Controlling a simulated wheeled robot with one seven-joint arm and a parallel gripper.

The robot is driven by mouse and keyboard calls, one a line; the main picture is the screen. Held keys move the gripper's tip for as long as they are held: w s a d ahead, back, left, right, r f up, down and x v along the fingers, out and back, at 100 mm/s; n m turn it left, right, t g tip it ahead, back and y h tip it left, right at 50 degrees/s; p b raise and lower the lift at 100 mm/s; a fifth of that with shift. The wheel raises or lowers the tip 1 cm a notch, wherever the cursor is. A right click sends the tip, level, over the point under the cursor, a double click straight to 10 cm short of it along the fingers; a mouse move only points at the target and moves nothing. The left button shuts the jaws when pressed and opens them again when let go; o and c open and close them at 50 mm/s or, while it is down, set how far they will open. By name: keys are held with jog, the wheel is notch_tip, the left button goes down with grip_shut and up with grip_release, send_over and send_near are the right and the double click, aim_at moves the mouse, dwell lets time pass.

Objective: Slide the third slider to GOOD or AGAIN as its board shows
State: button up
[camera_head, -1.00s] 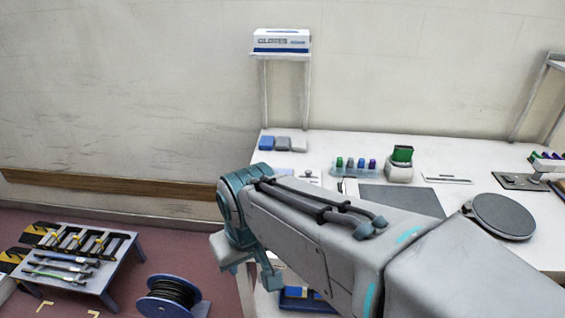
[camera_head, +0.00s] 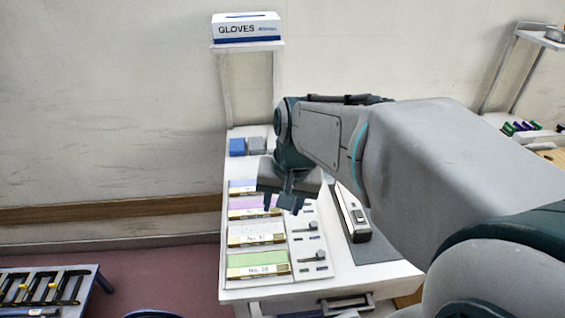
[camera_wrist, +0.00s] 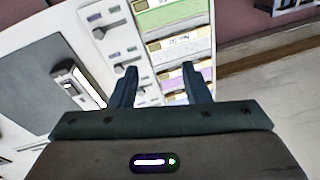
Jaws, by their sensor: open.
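Each has a printed strip too small to read for GOOD or AGAIN. A grey slider (camera_head: 316,256) sits right of the green board and another slider (camera_head: 309,227) right of the white one. Farther sliders are partly hidden by my gripper. My gripper (camera_head: 290,205) is open and empty above the panel, near the pink board. In the wrist view its fingers (camera_wrist: 160,85) straddle the far rows; contact cannot be told.
A dark mat (camera_head: 375,245) with a grey device (camera_head: 350,212) lies right of the panel. Blue and grey blocks (camera_head: 247,146) sit at the back under the glove box shelf (camera_head: 247,44). A low rack (camera_head: 45,287) stands at left.

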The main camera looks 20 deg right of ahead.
jog(key=w+d+f+m+y, duration=0.2)
jog(key=w+d+m, duration=0.4)
jog(key=d+m, duration=0.25)
jog(key=w+d+f+m+y, duration=0.1)
jog(key=w+d+f+m, duration=0.1)
jog(key=w+d+m, duration=0.6)
jog(key=shift+n+g, duration=0.3)
jog(key=shift+n, duration=0.05)
jog(key=x, duration=0.4)
jog(key=s+x, duration=0.1)
jog(key=x, duration=0.8)
jog(key=shift+s+d+f+p, duration=0.1)
jog(key=shift+s+d+p, duration=0.1)
jog(key=shift+p, duration=0.2)
grip_shut()
